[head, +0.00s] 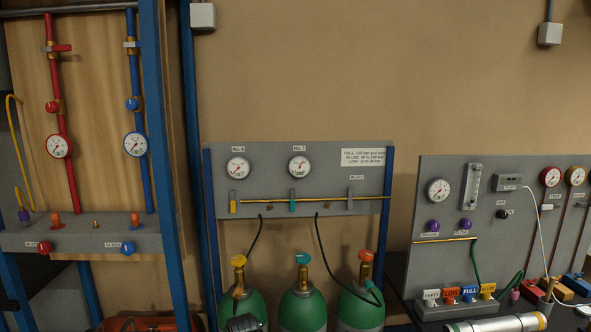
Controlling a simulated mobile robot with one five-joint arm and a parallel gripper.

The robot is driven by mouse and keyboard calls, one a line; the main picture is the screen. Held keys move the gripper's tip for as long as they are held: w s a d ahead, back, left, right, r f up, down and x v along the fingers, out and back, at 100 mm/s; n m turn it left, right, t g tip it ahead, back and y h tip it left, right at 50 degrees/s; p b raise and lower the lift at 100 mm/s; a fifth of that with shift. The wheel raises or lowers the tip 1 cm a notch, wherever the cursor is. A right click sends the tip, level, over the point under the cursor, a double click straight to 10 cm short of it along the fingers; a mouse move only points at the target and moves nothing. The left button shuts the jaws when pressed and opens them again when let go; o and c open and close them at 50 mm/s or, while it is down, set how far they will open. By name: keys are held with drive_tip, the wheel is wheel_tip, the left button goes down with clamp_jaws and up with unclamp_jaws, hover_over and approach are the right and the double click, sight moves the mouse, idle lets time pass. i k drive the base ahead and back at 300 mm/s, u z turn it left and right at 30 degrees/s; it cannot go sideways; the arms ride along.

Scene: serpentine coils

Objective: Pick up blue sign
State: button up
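The blue sign (470,293) is a small block with white lettering that seems to read "FULL". It stands in a row on a light holder (460,309) at the lower right in the head view. An orange-red sign (451,295) is just to its left and a yellow sign (488,290) just to its right. A white sign (431,296) is at the row's left end. My gripper is not seen in this view, so its distance from the blue sign cannot be told.
A grey gauge panel (400,262) rises behind the signs. A silver cylinder (497,324) lies in front of the holder. Green gas bottles (302,311) with hoses stand to the left, below another gauge panel (305,180). Colored blocks (577,284) are at the far right.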

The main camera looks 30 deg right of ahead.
sight(467, 292)
drive_tip(key=z, duration=1.85)
